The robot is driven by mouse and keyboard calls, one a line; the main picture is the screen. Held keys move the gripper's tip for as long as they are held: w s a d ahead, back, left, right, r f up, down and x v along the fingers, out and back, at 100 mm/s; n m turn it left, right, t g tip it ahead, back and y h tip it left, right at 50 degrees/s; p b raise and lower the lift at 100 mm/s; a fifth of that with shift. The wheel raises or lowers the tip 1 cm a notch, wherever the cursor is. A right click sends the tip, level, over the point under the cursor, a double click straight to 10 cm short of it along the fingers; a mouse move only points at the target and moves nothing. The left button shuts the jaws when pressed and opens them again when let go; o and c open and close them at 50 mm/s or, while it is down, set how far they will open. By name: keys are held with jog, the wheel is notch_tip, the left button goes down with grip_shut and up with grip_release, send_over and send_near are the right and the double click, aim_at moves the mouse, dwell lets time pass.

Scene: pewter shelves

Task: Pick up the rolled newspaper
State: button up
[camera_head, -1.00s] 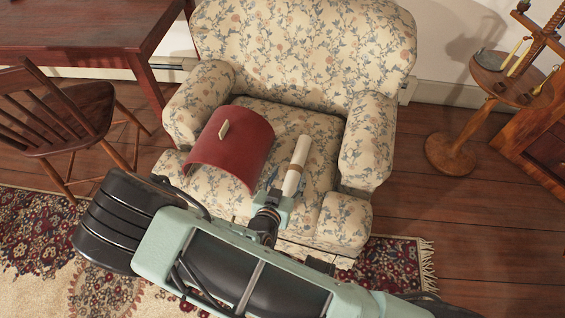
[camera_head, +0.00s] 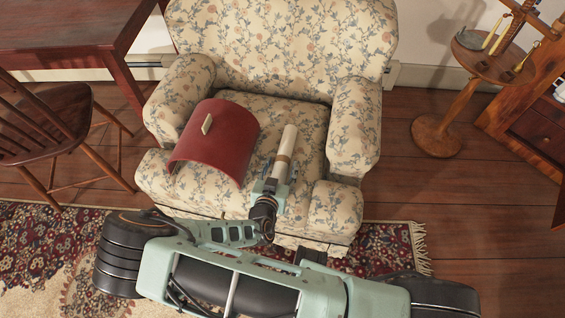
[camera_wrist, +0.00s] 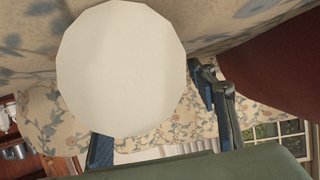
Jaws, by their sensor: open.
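The rolled newspaper (camera_head: 286,146) is a pale cylinder with a tan band, lying on the seat of the floral armchair (camera_head: 355,125). One end points toward the backrest. My gripper (camera_head: 272,185) is at its near end, low over the front of the seat. In the wrist view the roll's round white end (camera_wrist: 120,68) looms large, and the open fingers (camera_wrist: 160,125) show on either side of its lower part. The roll hides part of the left finger. I cannot tell whether either finger touches it.
A curved dark red object (camera_head: 220,143) with a small pale tab lies on the seat, close left of the newspaper. The chair's armrests (camera_head: 353,130) flank the seat. A wooden chair (camera_head: 45,125) stands at left and a small round table (camera_head: 480,55) at right.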

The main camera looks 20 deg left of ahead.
jog(key=shift+w+f, duration=0.25)
jog(key=shift+w, duration=0.35)
jog(key=c, duration=1.4)
jog(key=shift+o, duration=0.2)
jog(key=shift+a+r, duration=0.1)
jog(key=shift+r, duration=0.05)
